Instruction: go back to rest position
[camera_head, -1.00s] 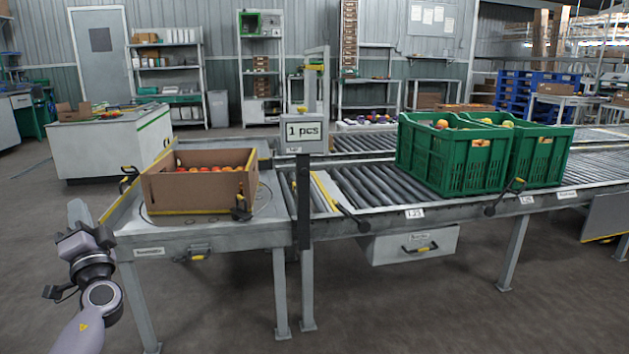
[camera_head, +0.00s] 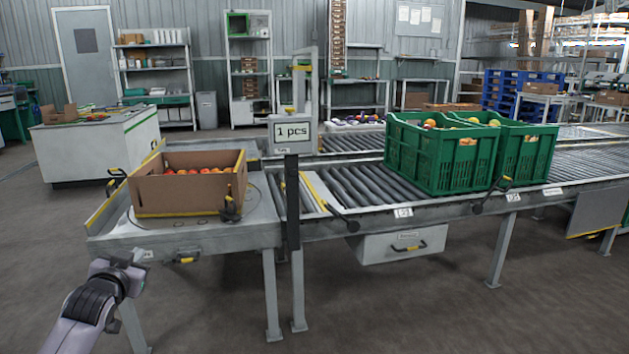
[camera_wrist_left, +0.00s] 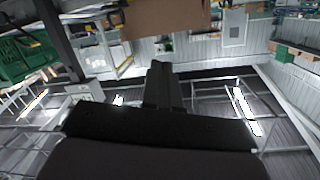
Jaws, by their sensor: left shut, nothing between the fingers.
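My left gripper (camera_head: 136,262) is in the lower left of the head view, in front of the near left corner of the steel turntable stand. Its fingers are together and hold nothing. In the left wrist view the closed fingers (camera_wrist_left: 163,85) point up the picture, with nothing between them. My right gripper is not in view.
A cardboard box of tomatoes (camera_head: 187,190) sits on the stand (camera_head: 215,238). A "1 pcs" sign (camera_head: 291,133) stands beside it. Two green crates (camera_head: 440,160) of produce stand on the roller conveyor (camera_head: 350,188) at right. Floor in front is clear.

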